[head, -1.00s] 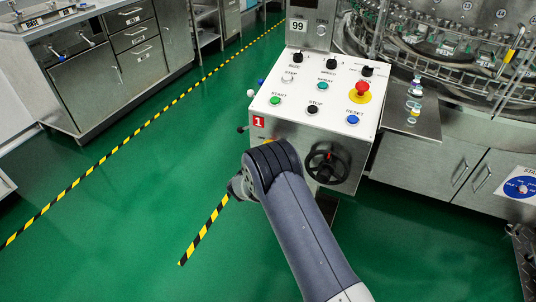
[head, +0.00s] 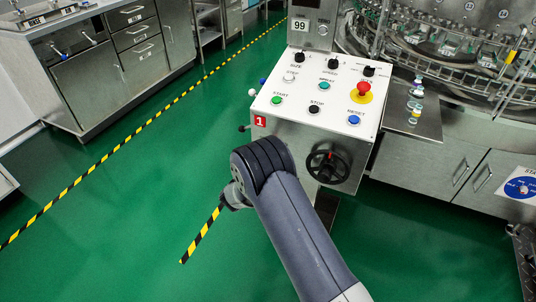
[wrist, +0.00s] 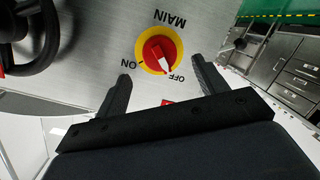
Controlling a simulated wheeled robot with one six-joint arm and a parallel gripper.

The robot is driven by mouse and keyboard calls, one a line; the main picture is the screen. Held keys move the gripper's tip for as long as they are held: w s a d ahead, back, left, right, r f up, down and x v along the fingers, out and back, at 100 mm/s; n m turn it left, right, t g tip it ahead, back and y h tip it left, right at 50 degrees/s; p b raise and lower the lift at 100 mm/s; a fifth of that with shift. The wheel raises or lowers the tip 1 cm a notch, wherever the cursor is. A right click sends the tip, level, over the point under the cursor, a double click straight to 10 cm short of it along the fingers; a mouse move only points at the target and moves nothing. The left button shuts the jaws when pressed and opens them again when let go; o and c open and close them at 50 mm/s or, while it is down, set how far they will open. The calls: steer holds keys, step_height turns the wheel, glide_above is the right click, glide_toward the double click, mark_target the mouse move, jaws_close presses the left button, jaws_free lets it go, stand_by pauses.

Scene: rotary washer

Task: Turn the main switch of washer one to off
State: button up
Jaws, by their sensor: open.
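The main switch (wrist: 160,52) is a red knob on a round yellow plate, seen upside down in the wrist view. Its white pointer is at the OFF label (wrist: 177,77), away from the ON label (wrist: 131,64). My gripper (wrist: 161,68) is open, with one finger on each side of the knob in the picture and both apart from it. I cannot tell the depth gap. In the head view, washer one's control box (head: 280,152) bears a red 1 label (head: 260,121). The main switch and my fingers do not show there.
A black handwheel (head: 328,168) is on the box front; it also shows in the wrist view (wrist: 38,35). The sloped panel carries buttons and a red emergency stop (head: 363,91). Small vials (head: 415,105) stand on a ledge at right. Green floor (head: 130,200) is clear at left.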

steer(key=v, duration=0.6)
steer(key=shift+w+f, duration=0.1)
steer(key=b+x, duration=0.1)
steer(key=x, duration=0.9)
steer(key=shift+w+d, duration=0.2)
steer(key=shift+w, duration=0.15)
